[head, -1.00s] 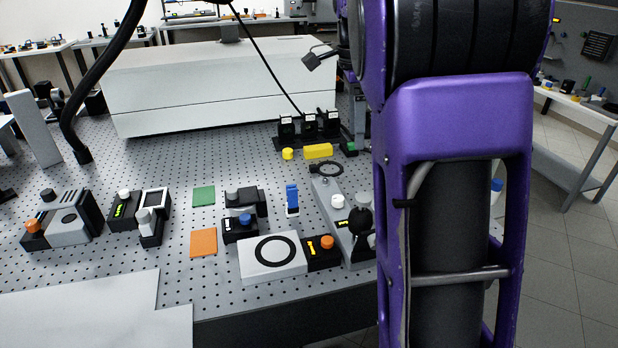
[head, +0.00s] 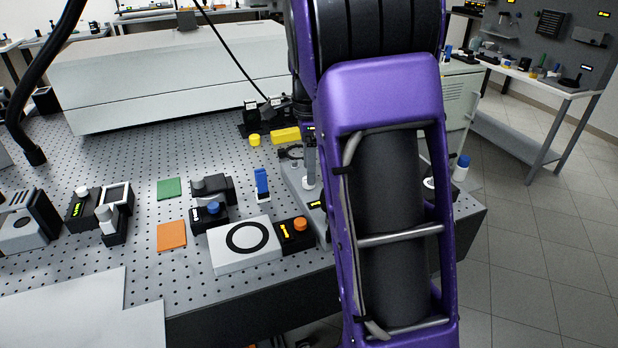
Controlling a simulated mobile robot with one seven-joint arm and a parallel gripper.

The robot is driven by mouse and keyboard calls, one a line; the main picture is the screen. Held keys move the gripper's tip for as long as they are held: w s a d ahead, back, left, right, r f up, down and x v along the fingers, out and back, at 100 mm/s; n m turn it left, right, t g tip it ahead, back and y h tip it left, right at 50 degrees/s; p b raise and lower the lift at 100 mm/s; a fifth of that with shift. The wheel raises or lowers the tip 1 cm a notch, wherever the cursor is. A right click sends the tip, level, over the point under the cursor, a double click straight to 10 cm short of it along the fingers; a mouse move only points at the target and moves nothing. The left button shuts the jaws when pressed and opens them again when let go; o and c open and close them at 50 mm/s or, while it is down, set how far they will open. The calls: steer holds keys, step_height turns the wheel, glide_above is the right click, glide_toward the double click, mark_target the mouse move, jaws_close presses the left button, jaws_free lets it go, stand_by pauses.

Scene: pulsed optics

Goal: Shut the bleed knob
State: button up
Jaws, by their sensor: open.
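No label that reads as a bleed knob is legible. A pale round knob (head: 309,185) stands on a long grey unit (head: 291,172) at the right of the perforated table, partly hidden by my arm. A narrow grey part that looks like the end of my gripper (head: 309,174) comes down right over this knob. Its fingers are not clearly seen, and I cannot tell whether they touch the knob. The rest of the unit is hidden behind my purple forearm.
A black box with an orange knob (head: 300,224) and a white plate with a black ring (head: 246,238) stand just left of the arm. A blue upright piece (head: 262,183) is behind them. A blue-capped bottle (head: 461,167) stands at the table's right edge.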

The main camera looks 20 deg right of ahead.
steer(key=shift+f, duration=1.3)
jaws_close()
